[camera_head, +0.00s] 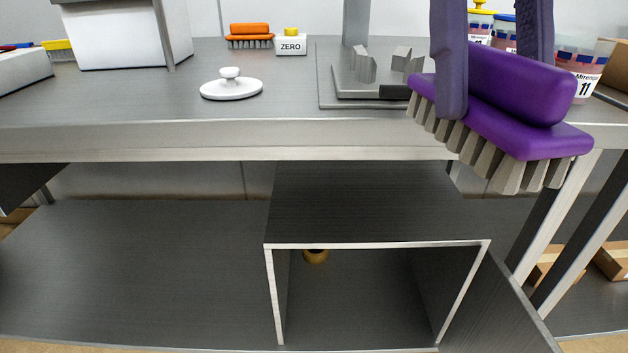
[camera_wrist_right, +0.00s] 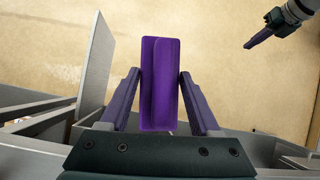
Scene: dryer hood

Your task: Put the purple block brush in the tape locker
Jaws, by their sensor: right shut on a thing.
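The purple block brush (camera_head: 520,90), with a purple block top and grey bristle tufts pointing down, is in my right gripper (camera_head: 485,85). The gripper is shut on it, one finger on each side. It is held at the right of the head view, in front of the table's front edge. In the right wrist view the brush (camera_wrist_right: 160,85) sits between both fingers. The tape locker (camera_head: 375,244) is an open-fronted grey box under the table, lower left of the brush. Its door (camera_head: 490,310) stands open at the right. My left gripper (camera_wrist_right: 262,36) shows small in the wrist view; its jaw opening is unclear.
A yellow-brown round thing (camera_head: 316,256) is inside the locker at the back. The table (camera_head: 130,105) carries a white knobbed disc (camera_head: 231,88), an orange brush (camera_head: 249,32), a ZERO block (camera_head: 291,44) and labelled jars (camera_head: 582,75). Shelf space left of the locker is clear.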

